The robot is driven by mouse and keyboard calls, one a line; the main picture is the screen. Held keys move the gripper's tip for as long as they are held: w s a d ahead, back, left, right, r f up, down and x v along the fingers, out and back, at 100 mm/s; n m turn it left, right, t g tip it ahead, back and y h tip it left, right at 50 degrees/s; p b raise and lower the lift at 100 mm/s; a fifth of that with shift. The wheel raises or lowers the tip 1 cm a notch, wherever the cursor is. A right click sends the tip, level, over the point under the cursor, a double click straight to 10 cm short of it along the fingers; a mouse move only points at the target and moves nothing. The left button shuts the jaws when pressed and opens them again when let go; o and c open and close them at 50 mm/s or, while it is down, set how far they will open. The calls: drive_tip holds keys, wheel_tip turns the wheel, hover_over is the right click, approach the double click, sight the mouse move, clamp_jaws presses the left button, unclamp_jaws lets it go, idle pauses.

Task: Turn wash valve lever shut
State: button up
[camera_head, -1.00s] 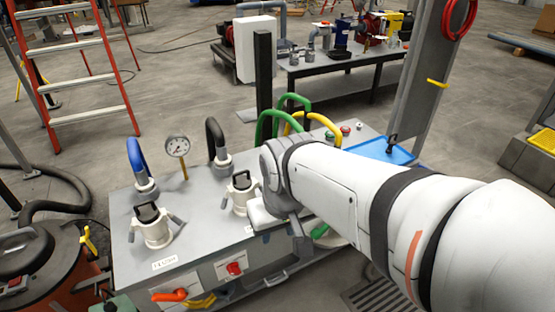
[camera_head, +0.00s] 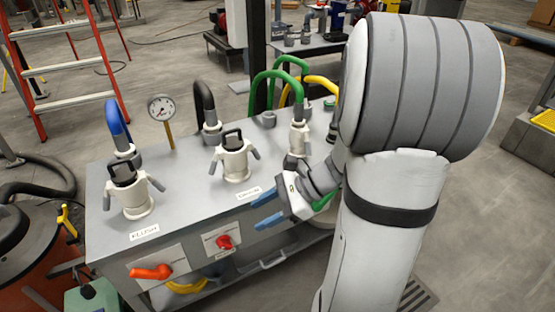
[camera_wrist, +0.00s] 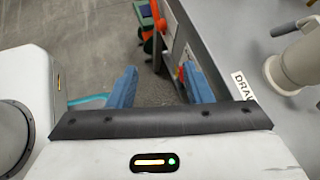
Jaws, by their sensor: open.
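Two valve handles sit on the bench's front panel: an orange lever (camera_head: 151,271), lying roughly level, and a red handle (camera_head: 224,242) to its right. I cannot read which plate names the wash valve. In the wrist view the orange lever (camera_wrist: 159,16) is farther off and the red handle (camera_wrist: 181,73) is nearer, beside the right finger. My gripper (camera_head: 266,211) has blue fingers, is open and empty, and is just in front of the bench's front edge, to the right of both handles. It also shows open in the wrist view (camera_wrist: 160,86). It appears to touch neither handle.
The grey bench (camera_head: 185,185) carries several white hose couplings with side arms, one (camera_head: 234,158) close behind my gripper. A pressure gauge (camera_head: 162,108) stands at the back. An orange drum (camera_head: 35,265) and green canister (camera_head: 92,298) stand left. Floor in front is clear.

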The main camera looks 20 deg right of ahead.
drive_tip(key=w+d+f+m+t+b, duration=0.5)
drive_tip(key=d+f+m+t, duration=0.2)
drive_tip(key=d+f+m, duration=0.25)
drive_tip(key=m+t+h+b, duration=0.7)
drive_tip(key=m+t+h, duration=0.15)
drive_tip(key=m, duration=0.55)
approach(324, 199)
drive_tip(key=w+d+r, duration=0.1)
drive_tip(key=d, duration=0.1)
drive_tip(key=w+b, duration=0.1)
drive_tip(key=w, duration=0.6)
drive_tip(key=shift+w+a+m+g+b, duration=0.3)
drive_tip(key=shift+w+m+g+b, duration=0.05)
drive_tip(key=shift+w+g, duration=0.1)
drive_tip(key=shift+r, duration=0.15)
clamp_jaws()
